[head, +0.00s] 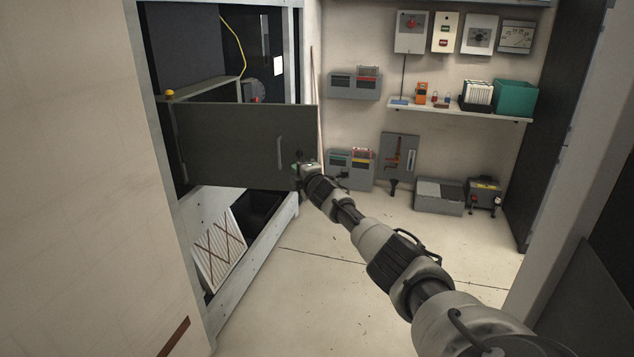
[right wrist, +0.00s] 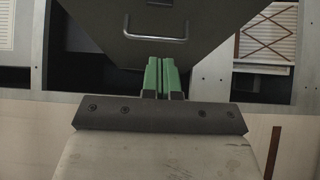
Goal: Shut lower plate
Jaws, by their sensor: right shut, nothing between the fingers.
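The lower plate (head: 235,145) is a dark grey hinged panel on the rack at the left of the head view. It stands swung out from the rack frame, with openings showing above and below it. It carries a pale upright handle (head: 279,151) near its right end. The right wrist view shows the plate (right wrist: 155,50) and its handle (right wrist: 155,30) ahead of the fingers. My right gripper (head: 299,170) is at the plate's right edge; its green fingers (right wrist: 161,78) are together and empty. Whether they touch the plate I cannot tell. My left gripper is not in view.
The rack frame (head: 243,268) has a striped filter panel (head: 220,250) low inside. A wall shelf (head: 455,110) holds a green bin (head: 514,97) and several small items. Grey boxes (head: 438,196) stand on the floor by the back wall. The floor (head: 330,285) between is clear.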

